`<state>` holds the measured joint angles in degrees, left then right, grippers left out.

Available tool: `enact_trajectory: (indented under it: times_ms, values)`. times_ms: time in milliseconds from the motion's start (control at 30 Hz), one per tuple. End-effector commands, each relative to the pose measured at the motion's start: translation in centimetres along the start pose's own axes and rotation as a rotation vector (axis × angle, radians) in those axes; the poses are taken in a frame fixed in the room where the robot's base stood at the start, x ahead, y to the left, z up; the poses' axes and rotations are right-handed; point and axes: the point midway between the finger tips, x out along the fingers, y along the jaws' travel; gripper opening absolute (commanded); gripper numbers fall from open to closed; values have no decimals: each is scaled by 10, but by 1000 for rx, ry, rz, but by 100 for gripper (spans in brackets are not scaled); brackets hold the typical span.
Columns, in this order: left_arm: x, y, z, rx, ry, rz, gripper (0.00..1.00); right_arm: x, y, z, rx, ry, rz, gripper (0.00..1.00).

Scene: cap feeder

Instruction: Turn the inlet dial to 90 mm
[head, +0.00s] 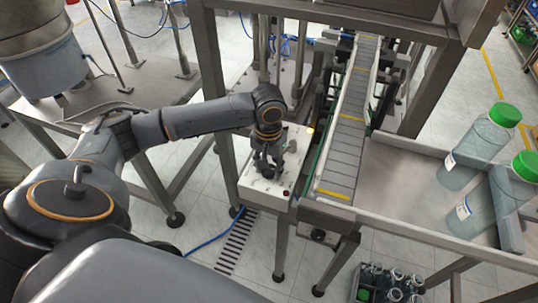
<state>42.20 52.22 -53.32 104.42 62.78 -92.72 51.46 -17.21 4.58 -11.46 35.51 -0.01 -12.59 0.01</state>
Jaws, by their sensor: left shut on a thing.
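A white control box (254,187) stands at the left of the conveyor's near end. My left gripper (267,172) points down at the top of this box and is shut on a dark knob there, which I take to be the inlet dial. The fingers hide most of the dial, so I cannot read its scale or its setting. A small red button (286,193) shows on the box near its front right corner. My right gripper is not in view.
The slatted conveyor (347,140) runs just right of the box, with metal posts around it. A metal tray (400,165) at the right holds large clear bottles with green caps (504,114). A crate of bottles (388,284) is on the floor below.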

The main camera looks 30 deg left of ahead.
Motion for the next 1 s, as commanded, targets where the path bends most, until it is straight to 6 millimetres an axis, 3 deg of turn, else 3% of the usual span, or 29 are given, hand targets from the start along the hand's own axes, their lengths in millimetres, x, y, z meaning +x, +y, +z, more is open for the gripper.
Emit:
enact_trajectory:
  times_ms: [33, 100, 500, 1000]
  values:
    - [-7, 0, 1, 44, -5, -1, 9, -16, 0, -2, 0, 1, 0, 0]
    - [-6, -1, 1, 110, -5, -1, 9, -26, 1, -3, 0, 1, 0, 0]
    - [-4, -2, 0, 490, -4, 0, 9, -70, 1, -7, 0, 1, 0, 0]
    - [-1, -4, -2, 879, -1, 0, 9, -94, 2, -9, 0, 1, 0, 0]
